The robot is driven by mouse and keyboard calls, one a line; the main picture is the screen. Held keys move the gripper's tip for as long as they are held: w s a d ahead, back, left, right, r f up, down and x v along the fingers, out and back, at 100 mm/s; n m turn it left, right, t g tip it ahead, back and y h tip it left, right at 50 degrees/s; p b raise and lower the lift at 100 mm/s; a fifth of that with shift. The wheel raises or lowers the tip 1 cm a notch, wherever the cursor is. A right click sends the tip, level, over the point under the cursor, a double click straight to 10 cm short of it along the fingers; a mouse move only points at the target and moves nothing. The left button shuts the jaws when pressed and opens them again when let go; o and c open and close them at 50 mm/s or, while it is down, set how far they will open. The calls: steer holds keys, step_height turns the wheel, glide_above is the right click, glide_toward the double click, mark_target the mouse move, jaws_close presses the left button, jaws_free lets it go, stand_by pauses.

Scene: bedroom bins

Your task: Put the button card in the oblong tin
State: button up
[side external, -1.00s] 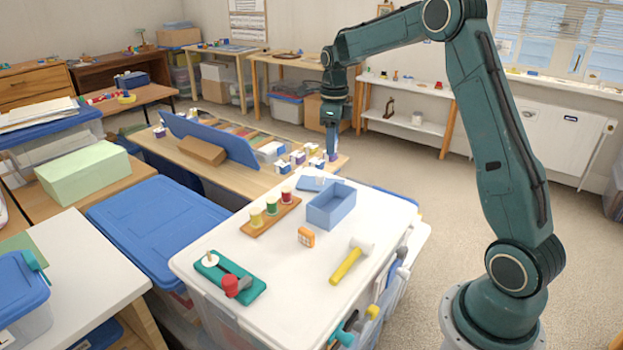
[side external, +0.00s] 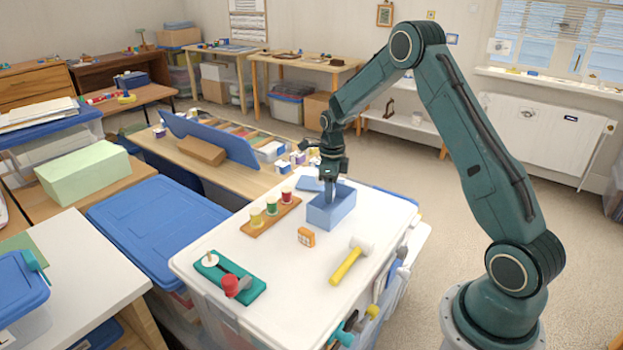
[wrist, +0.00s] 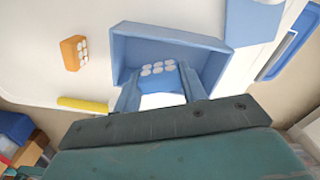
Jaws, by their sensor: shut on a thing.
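The blue oblong tin (side external: 335,215) stands open on the white-topped bin; its wall (wrist: 118,62) shows in the wrist view. My gripper (side external: 330,193) reaches down into the tin's opening. In the wrist view my gripper (wrist: 160,88) is shut on a blue button card (wrist: 160,77) with several white buttons, held within the tin's walls. I cannot tell whether the card touches the tin's floor. An orange card with white buttons (side external: 306,237) lies on the white top in front of the tin, and shows in the wrist view (wrist: 73,53).
A flat blue lid (side external: 310,184) lies behind the tin. A board with colored spools (side external: 270,214) is to its left, a yellow-handled mallet (side external: 347,264) in front to the right, and a green tool with a red knob (side external: 232,283) at front left. The white top between them is clear.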

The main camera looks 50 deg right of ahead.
steer(key=shift+f, duration=2.35)
steer(key=shift+f, duration=0.15)
steer(key=o, duration=1)
steer(key=shift+c, duration=0.2)
step_height(320, 180, up, 12)
steer(key=shift+r, duration=0.1)
steer(key=shift+r, duration=0.15)
